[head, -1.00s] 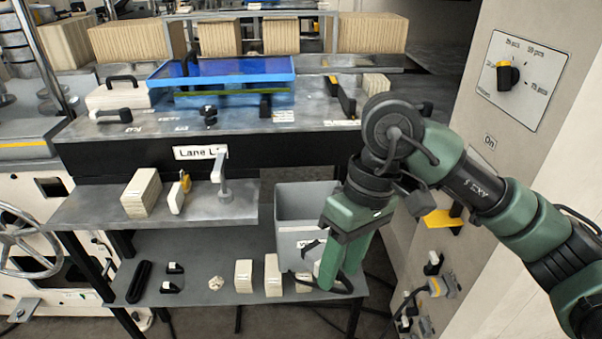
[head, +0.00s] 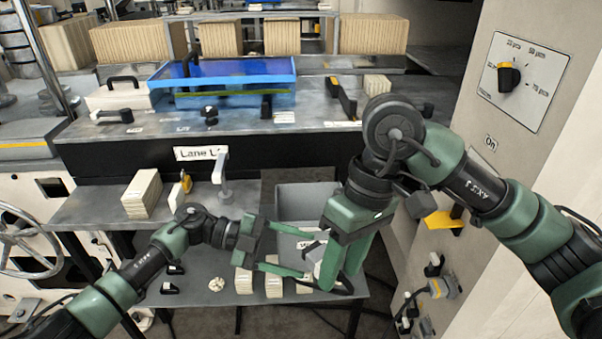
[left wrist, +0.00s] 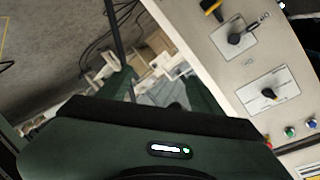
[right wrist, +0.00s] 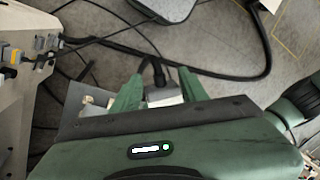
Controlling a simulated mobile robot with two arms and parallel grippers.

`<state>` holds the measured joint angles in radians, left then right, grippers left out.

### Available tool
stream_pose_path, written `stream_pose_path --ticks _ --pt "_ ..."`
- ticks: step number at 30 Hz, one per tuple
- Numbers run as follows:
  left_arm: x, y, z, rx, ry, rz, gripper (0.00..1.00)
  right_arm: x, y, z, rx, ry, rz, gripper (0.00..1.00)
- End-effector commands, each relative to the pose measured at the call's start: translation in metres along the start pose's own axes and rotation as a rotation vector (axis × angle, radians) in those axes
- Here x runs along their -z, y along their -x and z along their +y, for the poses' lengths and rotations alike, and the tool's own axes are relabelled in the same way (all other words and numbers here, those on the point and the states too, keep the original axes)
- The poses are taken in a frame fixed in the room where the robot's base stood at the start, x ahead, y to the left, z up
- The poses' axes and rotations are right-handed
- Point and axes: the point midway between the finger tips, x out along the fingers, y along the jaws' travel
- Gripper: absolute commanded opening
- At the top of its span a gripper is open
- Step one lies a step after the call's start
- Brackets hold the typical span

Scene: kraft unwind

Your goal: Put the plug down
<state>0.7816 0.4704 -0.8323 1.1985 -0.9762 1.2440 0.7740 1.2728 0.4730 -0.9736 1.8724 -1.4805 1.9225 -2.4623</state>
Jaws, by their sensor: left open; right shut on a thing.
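My right gripper (head: 338,280) points down at the right end of the lower shelf, shut on the plug. In the right wrist view the plug (right wrist: 158,74) shows as a dark piece between the fingers, with a black cable near it. In the head view the fingers mostly hide the plug. My left gripper (head: 324,263) reaches in from the left, open, its fingertips beside the right gripper's fingers. In the left wrist view its fingers (left wrist: 162,88) stand apart; I cannot tell whether it touches the plug.
A grey bin (head: 305,200) stands behind the grippers. Pale blocks (head: 243,281), a crumpled ball (head: 216,284) and small black-and-white pieces (head: 170,288) are on the lower shelf (head: 200,262). A cabinet with a dial (head: 508,76) and sockets (head: 437,288) stands at the right.

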Motion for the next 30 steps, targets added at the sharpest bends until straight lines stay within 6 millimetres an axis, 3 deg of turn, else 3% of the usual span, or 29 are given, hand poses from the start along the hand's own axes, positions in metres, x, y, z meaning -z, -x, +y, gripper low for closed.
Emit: stream_pose_path --ticks 1,8,18,25,30 --pt "0.016 -0.003 -0.017 -0.083 -0.015 0.021 0.65 0.0 0.0 0.0 0.0 0.0 0.0 0.0" --pt "0.074 -0.012 -0.067 -0.426 0.054 0.013 0.65 0.0 0.0 0.0 0.0 0.0 0.0 0.0" --pt "0.147 0.014 -0.127 -0.846 0.201 -0.324 0.65 0.0 0.0 0.0 0.0 0.0 0.001 0.0" --pt "0.172 0.032 -0.147 -0.946 0.27 -0.527 0.65 0.0 0.0 0.0 0.0 0.0 0.0 0.0" --pt "0.174 0.033 -0.144 -0.961 0.286 -0.567 0.65 0.0 0.0 0.0 0.0 0.0 0.0 0.0"
